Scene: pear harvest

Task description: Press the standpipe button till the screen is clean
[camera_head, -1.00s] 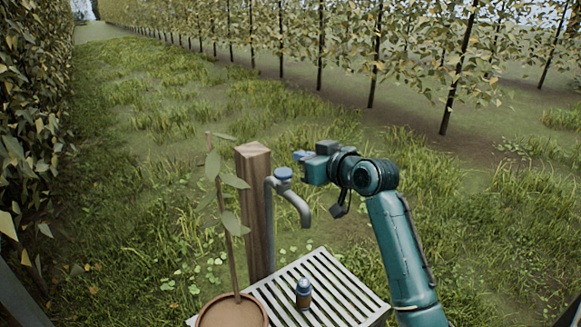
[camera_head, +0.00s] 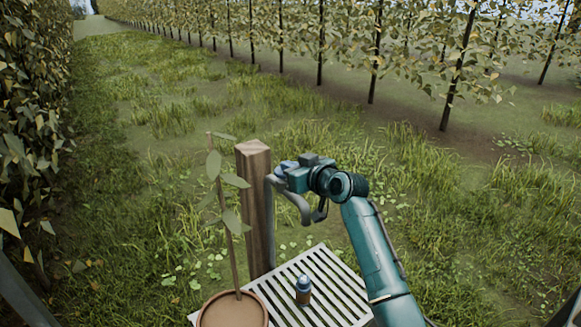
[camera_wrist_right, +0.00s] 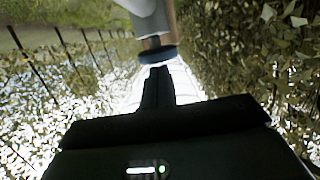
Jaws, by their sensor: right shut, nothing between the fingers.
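The standpipe is a wooden post (camera_head: 256,205) with a grey curved spout (camera_head: 303,212) and a blue button (camera_head: 284,166) on top. My right gripper (camera_head: 289,172) is shut and empty, right at the button and partly covering it. In the right wrist view the blue button (camera_wrist_right: 158,54) sits just beyond the shut fingertips (camera_wrist_right: 158,71); I cannot tell whether they touch. A small bottle-like object (camera_head: 303,284) with a blue top and brown band stands upright on the slatted grate (camera_head: 327,272), below the spout. No water shows. My left gripper is out of view.
A potted sapling (camera_head: 231,311) stands at the front left of the post, its leaves close to it. A leafy hedge (camera_head: 30,130) runs along the left. Grass (camera_head: 430,220) is open to the right, with a tree row behind.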

